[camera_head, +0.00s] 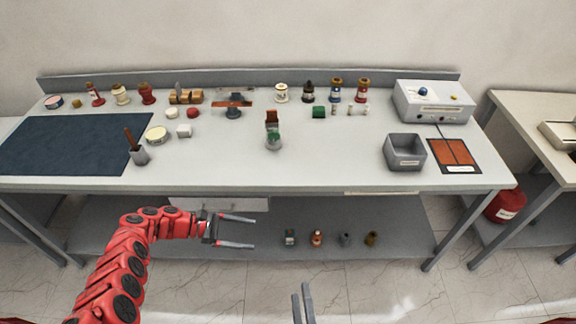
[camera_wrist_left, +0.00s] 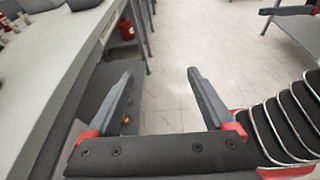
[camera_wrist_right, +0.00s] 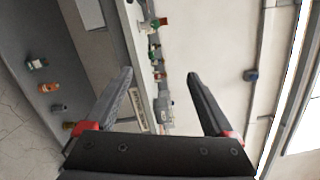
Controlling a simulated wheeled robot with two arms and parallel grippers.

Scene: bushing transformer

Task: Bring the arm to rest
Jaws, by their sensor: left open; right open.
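My left arm is red and comes in from the lower left in the head view. My left gripper (camera_head: 252,232) is open and empty, in front of the table's front edge and apart from it. Its two spread fingers also show in the left wrist view (camera_wrist_left: 162,85), with only floor and table side between them. My right gripper (camera_head: 303,298) shows only as two grey fingers at the bottom of the head view. In the right wrist view (camera_wrist_right: 160,85) its fingers are spread and empty. Most of my right arm is hidden.
The workbench (camera_head: 340,170) carries bottles, a grey bin (camera_head: 405,150), a white device (camera_head: 433,102) and a dark mat (camera_head: 62,145). Several small items stand on its lower shelf (camera_head: 400,240). A second table (camera_head: 540,130) and a red container (camera_head: 505,205) are at the right. Floor in front is clear.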

